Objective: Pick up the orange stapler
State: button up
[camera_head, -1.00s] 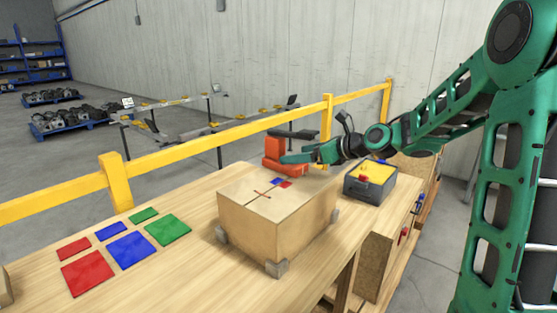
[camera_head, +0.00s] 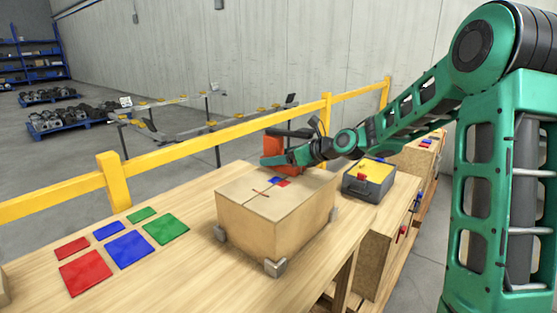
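The orange stapler (camera_head: 272,146) is at the back edge of the cardboard box (camera_head: 262,222); whether it stands on the box or behind it I cannot tell. A dark bar lies across its top. My gripper (camera_head: 276,159) is at the stapler, with a green finger across its front and hiding much of its lower part. The other finger is not clearly seen, so I cannot tell whether the gripper is open or shut, or whether it touches the stapler.
The box stands on a wooden workbench (camera_head: 190,263). A grey bin with a yellow top (camera_head: 369,180) is right of it. Red, blue and green flat squares (camera_head: 129,248) lie at the left. A yellow railing (camera_head: 205,156) runs behind the bench.

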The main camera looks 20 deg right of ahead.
aim_at(281, 143)
jog(key=shift+r, duration=0.1)
grip_shut()
notch_tip(281, 143, up, 4)
jog(key=shift+r, duration=0.15)
jog(key=s+a+r, duration=0.6)
jog(key=a, duration=0.4)
jog(key=shift+r, duration=0.35)
